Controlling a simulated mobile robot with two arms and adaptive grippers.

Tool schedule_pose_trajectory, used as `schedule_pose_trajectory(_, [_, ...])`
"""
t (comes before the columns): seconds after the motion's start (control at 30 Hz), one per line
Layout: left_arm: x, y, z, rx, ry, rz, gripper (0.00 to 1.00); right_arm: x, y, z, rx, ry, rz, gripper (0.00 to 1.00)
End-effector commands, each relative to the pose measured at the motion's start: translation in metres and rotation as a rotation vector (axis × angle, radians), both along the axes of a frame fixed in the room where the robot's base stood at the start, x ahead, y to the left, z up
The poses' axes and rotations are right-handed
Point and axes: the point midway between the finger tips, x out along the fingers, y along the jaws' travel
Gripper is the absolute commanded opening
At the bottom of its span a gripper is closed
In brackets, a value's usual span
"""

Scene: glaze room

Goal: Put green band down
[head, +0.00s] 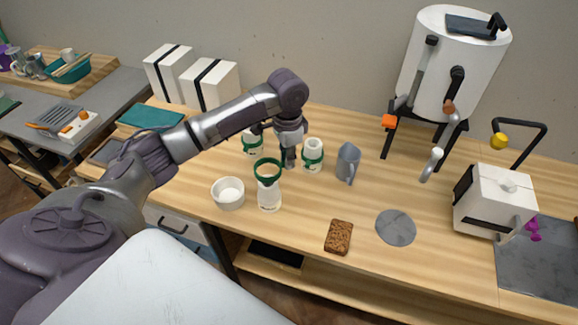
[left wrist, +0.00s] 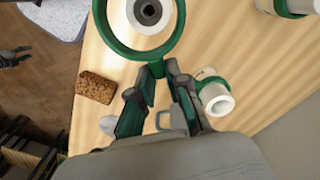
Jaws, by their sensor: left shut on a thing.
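The green band (head: 257,174) is a ring held level at the top of a white bottle (head: 269,198). My left gripper (head: 289,160) is shut on the band's rim from the side. In the left wrist view the band (left wrist: 104,35) meets the fingertips (left wrist: 158,68), and the bottle's top (left wrist: 148,14) shows inside the ring. I cannot tell whether the band is just above the neck or around it. Two other white bottles (head: 313,147) (head: 251,138) stand on the bench, each with a green band around it. My right gripper is not in view.
A white bowl (head: 228,200) stands left of the bottle. The wooden bench (head: 300,215) is clear in front of the bottle.

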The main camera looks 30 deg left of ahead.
Motion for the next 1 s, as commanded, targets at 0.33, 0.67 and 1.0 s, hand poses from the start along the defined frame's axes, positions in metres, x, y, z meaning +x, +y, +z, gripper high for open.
schedule_pose_trajectory(0.33, [-0.019, -0.13, -0.031, -0.024, 0.006, -0.391, 0.0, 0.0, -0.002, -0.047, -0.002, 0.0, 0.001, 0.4])
schedule_pose_trajectory(0.67, [-0.057, -0.222, -0.039, -0.002, -0.001, -0.746, 0.0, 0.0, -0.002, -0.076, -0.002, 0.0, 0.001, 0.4])
schedule_pose_trajectory(1.0, [-0.054, -0.174, -0.069, 0.004, 0.004, -0.772, 0.0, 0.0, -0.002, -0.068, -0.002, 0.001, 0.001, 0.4])
